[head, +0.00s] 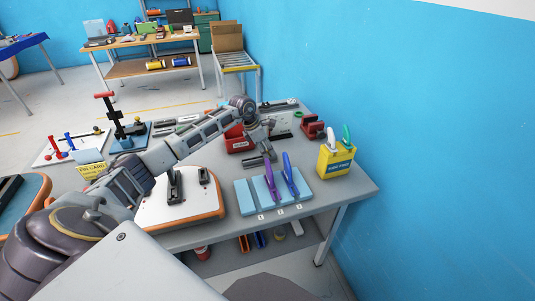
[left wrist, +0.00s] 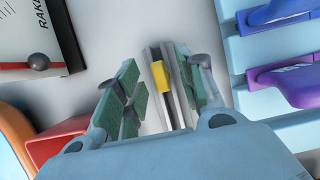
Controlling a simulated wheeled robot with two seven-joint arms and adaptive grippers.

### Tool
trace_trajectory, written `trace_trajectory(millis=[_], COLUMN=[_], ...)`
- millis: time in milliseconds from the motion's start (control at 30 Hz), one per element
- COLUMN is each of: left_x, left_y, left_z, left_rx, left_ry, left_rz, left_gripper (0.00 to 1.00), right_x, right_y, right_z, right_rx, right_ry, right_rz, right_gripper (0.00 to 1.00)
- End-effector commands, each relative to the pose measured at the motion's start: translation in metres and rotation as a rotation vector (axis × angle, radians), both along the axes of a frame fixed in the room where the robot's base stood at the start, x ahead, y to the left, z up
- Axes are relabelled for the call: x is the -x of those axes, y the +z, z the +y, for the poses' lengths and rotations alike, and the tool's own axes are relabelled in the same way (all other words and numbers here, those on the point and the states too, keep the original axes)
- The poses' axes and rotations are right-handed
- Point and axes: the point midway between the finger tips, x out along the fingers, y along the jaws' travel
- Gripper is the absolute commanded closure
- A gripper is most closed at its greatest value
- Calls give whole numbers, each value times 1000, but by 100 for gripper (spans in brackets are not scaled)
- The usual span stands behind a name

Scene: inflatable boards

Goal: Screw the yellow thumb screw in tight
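In the left wrist view, the yellow thumb screw (left wrist: 161,76) shows as a small yellow block against a grey metal fixture with parallel rails (left wrist: 152,58). In the head view this fixture (head: 256,161) lies on the bench top behind the light-blue board; the yellow part cannot be made out there. My left gripper (left wrist: 158,95), with green pads, is open over the fixture. The yellow part shows between its fingers, nearer the right finger; I cannot tell whether they touch. In the head view my left gripper (head: 266,140) reaches down just behind the fixture. My right gripper is not in view.
A light-blue board (head: 245,196) with purple and blue handled tools stands in front of the fixture. A red bin (head: 238,144) is close on the left. A yellow box (head: 335,164) stands right. A white orange-edged board (head: 160,210) lies front left. The blue wall bounds the right.

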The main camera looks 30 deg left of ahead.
Motion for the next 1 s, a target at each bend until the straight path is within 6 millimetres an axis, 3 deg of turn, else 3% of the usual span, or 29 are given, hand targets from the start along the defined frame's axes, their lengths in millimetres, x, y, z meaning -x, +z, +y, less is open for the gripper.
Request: trace_trajectory(millis=[167,433,800,1000], left_x=[0,0,0,0], left_y=[0,0,1,11], left_z=[0,0,0,0], left_rx=[0,0,-1,0], left_ry=[0,0,0,0], left_rz=[0,0,-1,-1], left_gripper=[63,97,97,97], right_x=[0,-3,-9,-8], right_y=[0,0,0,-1], right_z=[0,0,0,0], right_rx=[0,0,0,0], right_ry=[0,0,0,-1], right_rz=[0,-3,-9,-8], right_gripper=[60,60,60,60])
